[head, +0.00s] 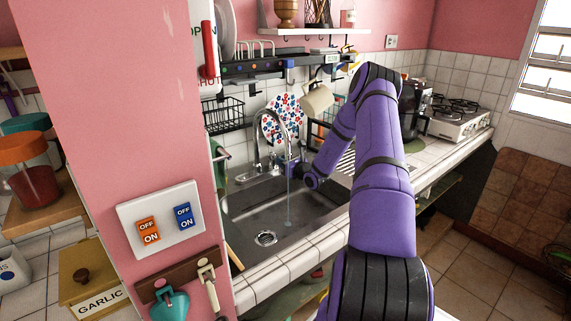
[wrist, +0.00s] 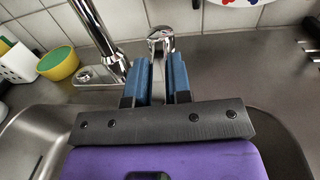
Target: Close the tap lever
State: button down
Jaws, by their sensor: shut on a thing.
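The chrome tap (head: 257,148) stands at the back of the sink, with a tall arched spout. A thin stream of water (head: 288,200) falls from the spout into the basin. In the wrist view the spout pipe (wrist: 97,28) rises to the left of my gripper. The tap lever (wrist: 160,40) is a chrome piece with a rounded end, between my two blue fingers. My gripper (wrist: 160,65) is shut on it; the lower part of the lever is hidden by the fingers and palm. In the head view my gripper (head: 292,167) is beside the spout, and the lever cannot be made out.
The steel sink (head: 240,222) has a drain (head: 265,238) in its floor. A red and blue patterned plate (head: 283,117) stands behind. A yellow-green bowl (wrist: 58,63) sits left of the tap in the wrist view. A beige mug (head: 316,97) hangs above my forearm.

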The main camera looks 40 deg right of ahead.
jog(key=shift+a+m+h, duration=0.35)
jog(key=shift+m+h, duration=0.25)
jog(key=shift+h, duration=0.3)
jog(key=c, duration=1)
grip_release()
jog(key=shift+a, duration=0.1)
jog(key=shift+c, duration=0.2)
jog(key=s+a, duration=0.1)
jog(key=s, duration=0.9)
jog(key=shift+s+a, duration=0.2)
jog(key=shift+s, duration=0.1)
